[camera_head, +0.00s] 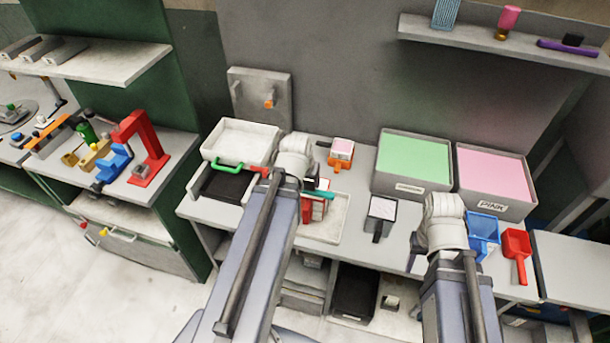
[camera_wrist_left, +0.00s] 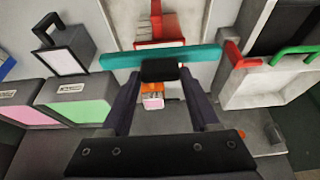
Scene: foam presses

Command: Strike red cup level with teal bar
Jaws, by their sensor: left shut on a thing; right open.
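My left gripper (camera_wrist_left: 160,72) is shut on the black grip of the teal bar (camera_wrist_left: 160,57). The bar lies crosswise in the left wrist view, and part of it shows in the head view (camera_head: 322,194). The red cup (camera_wrist_left: 160,44) is just beyond the bar in the wrist view, partly covered by it. In the head view the red cup (camera_head: 308,210) is at the white tray, largely behind my left arm. Whether bar and rim touch is unclear. My right gripper (camera_head: 416,243) is mostly hidden behind its arm; it is open and empty.
Bins of green foam (camera_head: 412,157) and pink foam (camera_head: 493,173) stand at the back right. A green-handled tray (camera_head: 221,187) is left; an orange holder (camera_head: 341,152) is behind.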

